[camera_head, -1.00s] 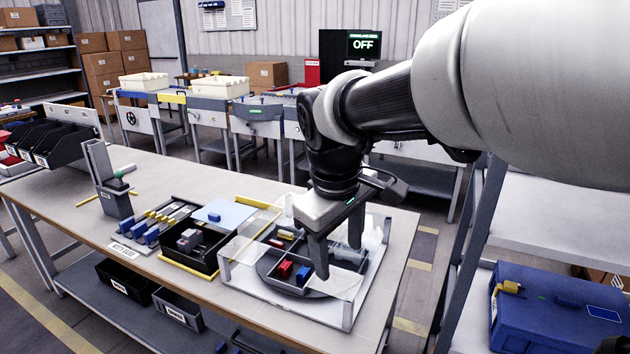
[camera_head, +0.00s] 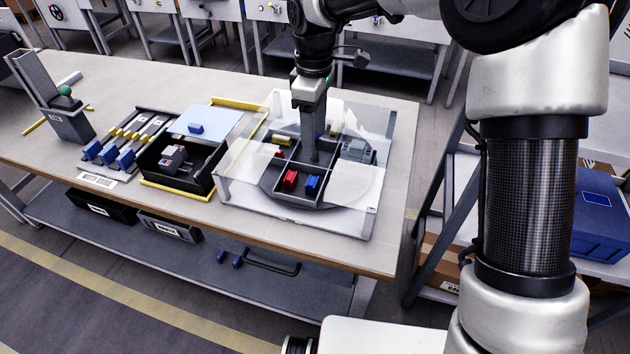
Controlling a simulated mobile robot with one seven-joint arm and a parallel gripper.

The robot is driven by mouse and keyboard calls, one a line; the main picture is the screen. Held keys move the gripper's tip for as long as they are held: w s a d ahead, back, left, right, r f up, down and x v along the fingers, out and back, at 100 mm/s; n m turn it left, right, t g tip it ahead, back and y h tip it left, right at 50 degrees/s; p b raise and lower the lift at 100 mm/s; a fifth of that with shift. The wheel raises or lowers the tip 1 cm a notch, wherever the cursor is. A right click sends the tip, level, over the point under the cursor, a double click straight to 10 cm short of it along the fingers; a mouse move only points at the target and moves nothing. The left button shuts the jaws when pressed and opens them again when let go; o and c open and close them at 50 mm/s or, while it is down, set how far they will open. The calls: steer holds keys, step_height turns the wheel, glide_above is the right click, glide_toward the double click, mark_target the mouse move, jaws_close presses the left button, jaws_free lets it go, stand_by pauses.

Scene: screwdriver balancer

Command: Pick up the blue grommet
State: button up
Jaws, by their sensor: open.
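A round grey carousel tray with dividers (camera_head: 272,188) sits inside a clear-walled frame on the bench. A blue part (camera_head: 312,184) lies in its front compartment, beside a red part (camera_head: 290,180); I cannot tell at this size whether the blue part is the grommet. My gripper (camera_head: 311,158) points straight down, open, with its fingers in line with this view. Its tips are over or within the middle of the tray, behind the front blue part and apart from it. A small blue patch (camera_head: 319,134) shows beside the fingers, mostly hidden.
Clear walls and a white frame (camera_head: 222,190) surround the tray. Yellow (camera_head: 282,140) and dark red (camera_head: 277,152) parts lie in its back left. A black bin (camera_head: 205,172) and a light blue sheet (camera_head: 203,117) with a blue piece (camera_head: 195,128) are to the left.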

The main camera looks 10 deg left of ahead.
steer(key=b, duration=0.1)
glide_above(312, 181)
steer(key=f, duration=1)
steer(key=shift+d+f, duration=0.1)
steer(key=shift+d, duration=0.25)
steer(key=shift+a+f+b, duration=0.15)
steer(key=shift+f+b, duration=0.05)
steer(key=shift+f, duration=1.1)
steer(key=shift+a+f+b, duration=0.15)
steer(key=shift+f+b, duration=0.05)
steer(key=shift+f, duration=1.1)
steer(key=c, duration=1.3)
